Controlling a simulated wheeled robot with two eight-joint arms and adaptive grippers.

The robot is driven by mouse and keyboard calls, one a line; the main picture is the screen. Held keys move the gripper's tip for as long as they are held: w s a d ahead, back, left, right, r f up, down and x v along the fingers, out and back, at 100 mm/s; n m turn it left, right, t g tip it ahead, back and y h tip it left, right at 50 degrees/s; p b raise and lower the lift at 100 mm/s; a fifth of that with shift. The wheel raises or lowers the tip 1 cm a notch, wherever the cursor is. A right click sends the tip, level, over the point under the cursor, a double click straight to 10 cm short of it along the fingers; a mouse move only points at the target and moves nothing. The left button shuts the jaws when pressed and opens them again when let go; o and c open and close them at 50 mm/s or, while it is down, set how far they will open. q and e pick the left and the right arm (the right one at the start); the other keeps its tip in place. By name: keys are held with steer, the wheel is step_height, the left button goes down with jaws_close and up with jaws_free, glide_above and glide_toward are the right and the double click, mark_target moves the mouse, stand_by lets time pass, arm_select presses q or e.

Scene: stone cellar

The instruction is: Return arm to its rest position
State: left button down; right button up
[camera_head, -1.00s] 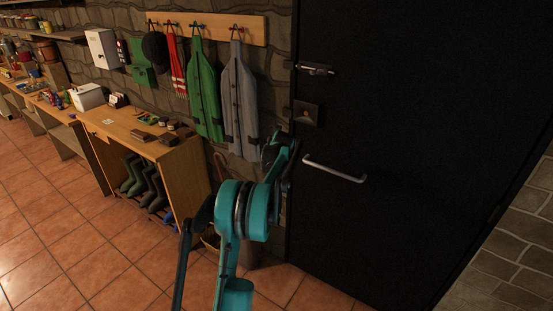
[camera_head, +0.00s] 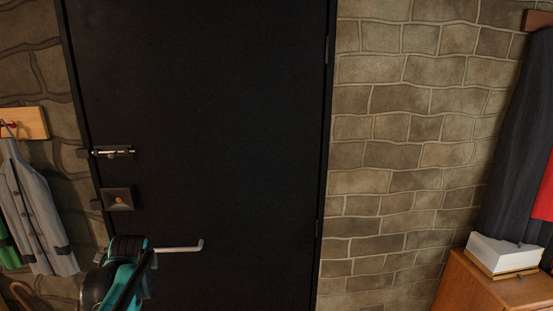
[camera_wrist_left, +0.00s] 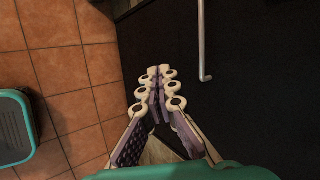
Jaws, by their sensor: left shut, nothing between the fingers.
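My left arm shows at the lower left of the head view, in front of the black door (camera_head: 215,110); its gripper is hidden there behind the arm's teal link. In the left wrist view my left gripper (camera_wrist_left: 157,75) is shut and empty, its finger pads together. The door's metal handle (camera_head: 180,248) lies just right of my arm in the head view. It also shows in the left wrist view, up and to the right of the fingertips and apart from them. My right gripper is not in view.
A bolt (camera_head: 112,152) and a lock box (camera_head: 118,199) sit on the door's left side. A grey coat (camera_head: 35,210) hangs at the left. A wooden cabinet (camera_head: 480,288) with a white box (camera_head: 503,252) stands at the right. Tiled floor (camera_wrist_left: 70,70) shows in the wrist view.

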arm_select(q)
steer(key=s+d+f+n+h, duration=0.1)
steer(key=s+d+f+n, duration=0.2)
steer(key=s+d, duration=0.4)
steer(key=s+d+f+n+h, duration=0.1)
steer(key=s+d+f+n, duration=0.2)
steer(key=s+d+n, duration=0.3)
steer(key=s+d+f+n+h+b, duration=0.1)
steer(key=s+d+f+n, duration=0.3)
steer(key=s+d, duration=0.4)
steer(key=s+n+h, duration=0.1)
steer(key=s, duration=0.1)
steer(key=shift+s, duration=0.3)
